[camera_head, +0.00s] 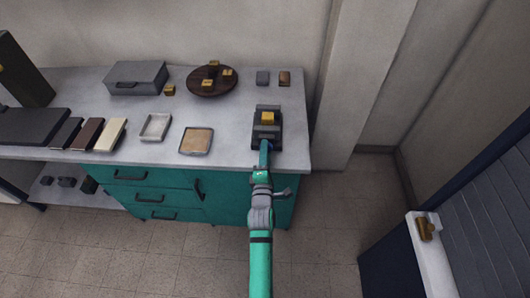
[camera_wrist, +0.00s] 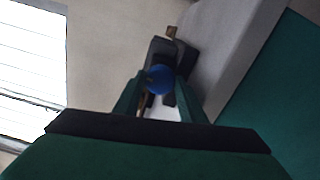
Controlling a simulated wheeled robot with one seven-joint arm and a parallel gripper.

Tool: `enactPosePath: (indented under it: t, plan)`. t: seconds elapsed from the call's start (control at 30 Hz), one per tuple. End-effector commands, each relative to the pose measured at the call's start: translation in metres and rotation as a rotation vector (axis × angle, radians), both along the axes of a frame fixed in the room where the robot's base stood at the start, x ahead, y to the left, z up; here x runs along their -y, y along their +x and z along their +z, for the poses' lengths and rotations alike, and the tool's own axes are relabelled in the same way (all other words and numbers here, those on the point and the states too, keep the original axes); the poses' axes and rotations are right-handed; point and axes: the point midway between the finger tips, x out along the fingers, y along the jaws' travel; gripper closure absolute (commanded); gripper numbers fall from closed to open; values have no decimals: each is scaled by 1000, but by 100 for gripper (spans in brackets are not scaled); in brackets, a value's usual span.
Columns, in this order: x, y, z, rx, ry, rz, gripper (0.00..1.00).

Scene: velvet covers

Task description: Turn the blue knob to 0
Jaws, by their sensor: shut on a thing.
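The blue knob (camera_wrist: 160,79) shows in the wrist view between the two fingers of my gripper (camera_wrist: 160,92). My gripper is shut on it. The knob is on the front of a dark grey device (camera_head: 267,129) with a yellow block (camera_head: 267,117) on top, at the right end of the counter. In the head view my gripper (camera_head: 265,147) is at the front of this device, and the knob is mostly hidden behind it. No scale or number marks can be read, so I cannot tell the knob's setting.
The grey counter (camera_head: 225,120) also bears a round brown tray (camera_head: 212,88) with yellow cubes, a grey box (camera_head: 136,78), a tan-filled tray (camera_head: 195,141) and two small blocks behind the device. Teal drawers (camera_head: 150,190) are below. A wall pillar stands to the right.

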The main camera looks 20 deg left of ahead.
Motion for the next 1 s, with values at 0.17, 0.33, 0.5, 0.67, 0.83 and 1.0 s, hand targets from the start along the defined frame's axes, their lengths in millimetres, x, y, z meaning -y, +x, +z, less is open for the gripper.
enactPosePath:
  t: [0.17, 0.33, 0.5, 0.67, 0.83, 1.0]
  plan:
    - [0, -1, -1, -2, -3, 1, 51]
    - [0, 0, -1, -3, -2, 0, 44]
    - [0, 0, -2, -3, 1, -1, 44]
    - [0, 0, -2, -17, 47, 0, 44]
    - [0, 0, -2, -54, 179, 0, 44]
    - [0, 0, -1, -102, 345, 0, 44]
